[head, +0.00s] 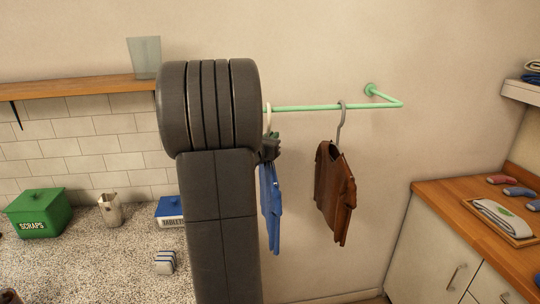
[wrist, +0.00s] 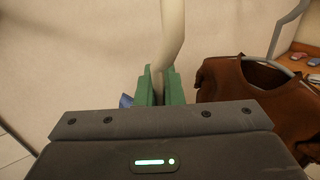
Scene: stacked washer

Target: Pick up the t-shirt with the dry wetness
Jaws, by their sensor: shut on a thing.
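A blue t-shirt (head: 270,207) hangs from the green rail on a cream hanger (head: 268,117), partly hidden behind my arm. A brown t-shirt (head: 334,190) hangs to its right on a grey hanger (head: 341,125); it also shows at the right of the wrist view (wrist: 245,82). My gripper (head: 272,142) is at the blue shirt's hanger, just above the shirt. In the wrist view, the green finger pads (wrist: 159,88) are shut around the cream hanger's stem (wrist: 172,35). Only a small bit of blue shows beside them. I cannot tell wetness by sight.
The green rail (head: 385,103) is fixed to the wall. On the left, a speckled counter holds a green scraps bin (head: 37,212), a metal jug (head: 110,210) and a blue tablets box (head: 170,210). A wooden-topped cabinet (head: 440,190) stands at the right.

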